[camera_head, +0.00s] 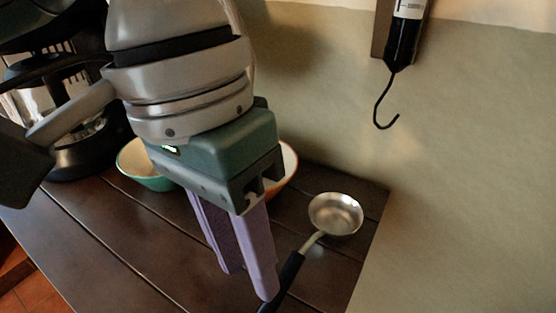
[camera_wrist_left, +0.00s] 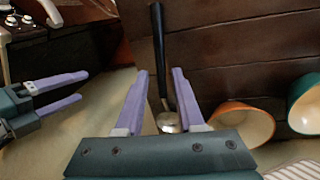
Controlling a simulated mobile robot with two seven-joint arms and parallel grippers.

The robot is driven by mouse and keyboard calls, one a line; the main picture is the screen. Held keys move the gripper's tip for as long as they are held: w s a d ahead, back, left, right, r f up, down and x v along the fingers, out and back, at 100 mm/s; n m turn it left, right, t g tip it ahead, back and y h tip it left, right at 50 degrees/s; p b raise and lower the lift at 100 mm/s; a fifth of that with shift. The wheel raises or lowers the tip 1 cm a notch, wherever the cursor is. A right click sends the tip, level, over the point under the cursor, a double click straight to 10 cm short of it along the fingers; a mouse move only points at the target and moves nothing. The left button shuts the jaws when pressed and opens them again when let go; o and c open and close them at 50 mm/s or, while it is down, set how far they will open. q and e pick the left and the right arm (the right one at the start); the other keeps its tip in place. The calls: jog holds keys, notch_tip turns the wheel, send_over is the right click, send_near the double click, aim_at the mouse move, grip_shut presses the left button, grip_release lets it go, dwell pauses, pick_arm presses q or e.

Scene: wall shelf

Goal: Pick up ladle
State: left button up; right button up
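The ladle has a shiny metal bowl (camera_head: 336,214) and a black handle (camera_head: 287,278). It lies on the dark wooden shelf (camera_head: 325,262). My left gripper (camera_head: 249,283) points down with its purple fingers apart, just left of the ladle's handle in the head view. In the left wrist view, the black handle (camera_wrist_left: 158,50) runs up from the gap between the left gripper's fingertips (camera_wrist_left: 161,73). The ladle's bowl (camera_wrist_left: 169,122) shows between the fingers. Contact cannot be seen. My right gripper (camera_wrist_left: 83,86) is open and empty at the left of the wrist view.
A green bowl (camera_head: 146,170) and an orange-rimmed bowl (camera_head: 289,168) stand behind my left gripper, partly hidden. A dark and metal appliance (camera_head: 85,145) stands at the back left. A hook (camera_head: 383,110) hangs on the wall. The shelf ends right of the ladle.

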aim_at(294, 274)
pick_arm(q)
jog(key=f, duration=0.3)
jog(key=s+f, duration=0.1)
jog(key=f, duration=0.2)
jog(key=s+f+b, duration=0.1)
jog(key=f, duration=0.2)
jog(key=shift+d+f, duration=0.1)
jog(key=shift+d, duration=0.2)
jog(key=shift+w, duration=0.1)
jog(key=shift+c, duration=0.4)
grip_shut()
